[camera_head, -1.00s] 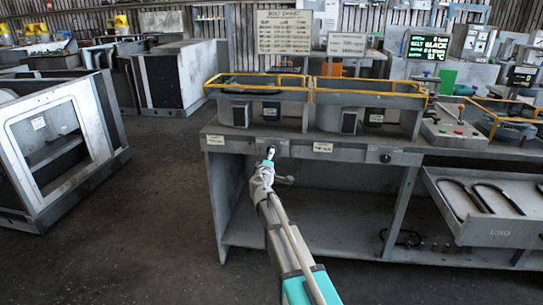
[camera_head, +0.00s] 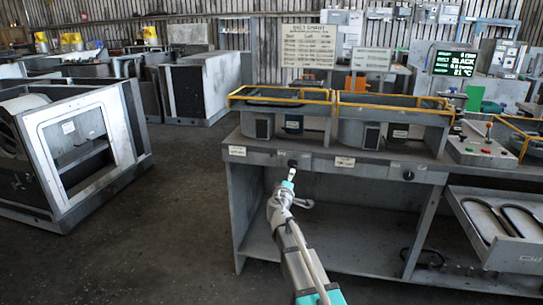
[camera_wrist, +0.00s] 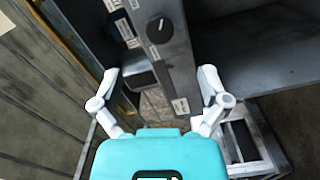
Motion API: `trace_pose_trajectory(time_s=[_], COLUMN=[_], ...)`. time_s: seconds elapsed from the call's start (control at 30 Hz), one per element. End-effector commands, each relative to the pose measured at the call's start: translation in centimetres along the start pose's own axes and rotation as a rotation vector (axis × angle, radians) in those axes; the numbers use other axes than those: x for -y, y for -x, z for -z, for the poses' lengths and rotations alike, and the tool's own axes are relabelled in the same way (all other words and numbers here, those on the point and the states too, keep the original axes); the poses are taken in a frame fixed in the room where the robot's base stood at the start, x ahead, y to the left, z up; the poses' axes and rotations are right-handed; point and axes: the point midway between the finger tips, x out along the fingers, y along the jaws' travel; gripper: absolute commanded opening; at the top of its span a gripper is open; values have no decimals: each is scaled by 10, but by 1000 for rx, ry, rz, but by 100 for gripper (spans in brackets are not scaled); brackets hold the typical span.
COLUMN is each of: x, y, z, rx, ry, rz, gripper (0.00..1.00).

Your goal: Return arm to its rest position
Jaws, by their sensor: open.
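My arm reaches forward from the bottom of the head view toward the front of the grey workbench (camera_head: 318,161). My gripper (camera_head: 290,180) is in front of the bench's front panel, just below a dark round knob (camera_head: 292,163). In the wrist view my gripper (camera_wrist: 158,85) has its two white fingers spread wide apart with nothing between them. The dark knob (camera_wrist: 160,30) shows beyond the fingers on the grey panel. Whether the gripper touches the panel is hard to tell, but a gap seems to show.
Two bins with yellow rails (camera_head: 282,97) stand on the bench. A second knob (camera_head: 408,175) sits farther right. An open drawer (camera_head: 520,252) with dark curved parts juts out at right. A grey housing (camera_head: 48,150) stands at left. The floor (camera_head: 170,230) between is clear.

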Motion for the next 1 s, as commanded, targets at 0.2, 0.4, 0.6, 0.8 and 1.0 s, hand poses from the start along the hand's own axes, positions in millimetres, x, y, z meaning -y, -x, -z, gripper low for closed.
trace_pose_trajectory(time_s=[0.2, 0.4, 0.6, 0.8, 1.0], x=[4, 21, 50, 83, 114], y=[13, 40, 81, 132, 192], z=[-38, -92, -142, -176, -192], rx=[122, 324, 542, 740, 909], ry=[-97, -247, -394, -521, -629], rz=[39, 132, 276, 464, 692], gripper=[95, 95, 95, 95, 95])
